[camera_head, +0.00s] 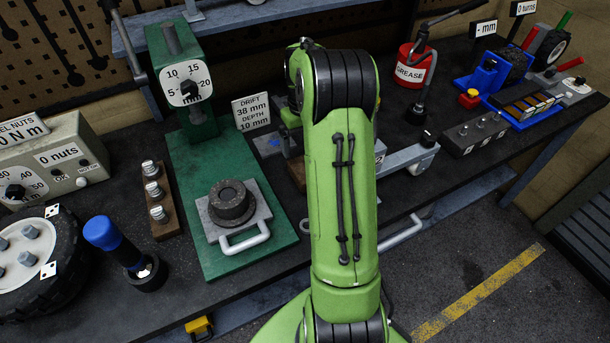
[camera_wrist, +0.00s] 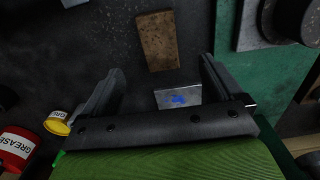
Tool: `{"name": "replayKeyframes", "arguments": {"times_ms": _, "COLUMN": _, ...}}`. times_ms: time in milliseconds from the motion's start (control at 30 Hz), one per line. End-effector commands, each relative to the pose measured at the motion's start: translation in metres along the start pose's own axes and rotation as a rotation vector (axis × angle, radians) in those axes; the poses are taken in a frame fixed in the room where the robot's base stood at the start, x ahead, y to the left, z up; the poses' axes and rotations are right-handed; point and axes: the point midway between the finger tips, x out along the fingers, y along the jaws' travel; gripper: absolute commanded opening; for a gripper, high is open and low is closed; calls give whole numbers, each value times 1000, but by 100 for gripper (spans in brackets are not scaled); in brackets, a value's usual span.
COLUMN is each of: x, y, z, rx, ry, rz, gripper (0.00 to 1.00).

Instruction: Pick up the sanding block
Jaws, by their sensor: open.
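A brown, flat oblong block (camera_wrist: 157,40), which looks like the sanding block, lies on the dark bench top in the wrist view. In the head view only a sliver of the brown block (camera_head: 296,173) shows beside my green arm, which hides the rest. My gripper (camera_wrist: 161,65) is open and empty. Its two fingers reach towards the block from either side of its near end. The block lies ahead of the fingertips, apart from them; the height gap cannot be told. My fingers are hidden in the head view.
A grey plate with a blue mark (camera_wrist: 178,97) lies near the right finger. The green press (camera_head: 180,150) stands left, with a sign (camera_head: 251,112) behind it. A grease can (camera_head: 412,68) and grey lever tool (camera_head: 408,158) are to the right.

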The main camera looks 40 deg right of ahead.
Motion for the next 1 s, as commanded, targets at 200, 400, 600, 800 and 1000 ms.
{"name": "replayKeyframes", "arguments": {"times_ms": 200, "x": 55, "y": 0, "z": 0, "rx": -1, "ry": -2, "rz": -2, "gripper": 94}}
{"name": "replayKeyframes", "arguments": {"times_ms": 400, "x": 79, "y": 0, "z": 1, "rx": -1, "ry": -1, "rz": -1, "gripper": 94}}
{"name": "replayKeyframes", "arguments": {"times_ms": 600, "x": 115, "y": 3, "z": 2, "rx": -1, "ry": -1, "rz": -1, "gripper": 94}}
{"name": "replayKeyframes", "arguments": {"times_ms": 800, "x": 120, "y": 3, "z": 1, "rx": -1, "ry": 2, "rz": 0, "gripper": 94}}
{"name": "replayKeyframes", "arguments": {"times_ms": 1000, "x": 120, "y": 3, "z": 1, "rx": -1, "ry": 1, "rz": 0, "gripper": 74}}
